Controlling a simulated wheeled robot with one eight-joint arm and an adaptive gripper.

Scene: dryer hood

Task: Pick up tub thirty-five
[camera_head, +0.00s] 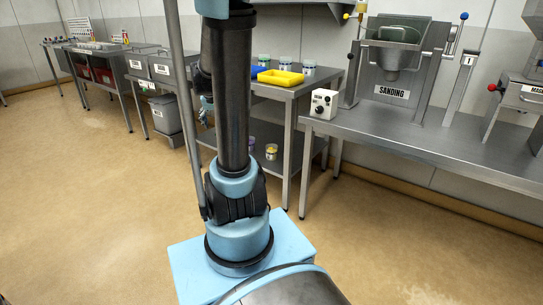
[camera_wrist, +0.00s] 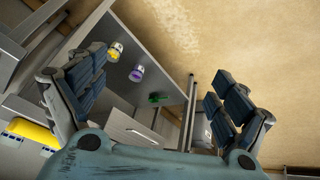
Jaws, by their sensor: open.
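My gripper (camera_wrist: 158,102) is open and empty in the wrist view, with one dark padded finger at left and one at right. Beyond the fingers, a yellow-and-white tub (camera_wrist: 115,51) and a purple-and-white tub (camera_wrist: 137,73) stand on a grey shelf. Several more small tubs (camera_head: 309,68) stand on the tabletop above. The numbers on the tubs are too small to read, so I cannot tell which is thirty-five.
A green object (camera_wrist: 158,99) lies near the shelf edge. A sanding bench (camera_head: 420,139) with a control box (camera_head: 324,103) stands at right. The tan floor (camera_head: 400,240) in front is clear.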

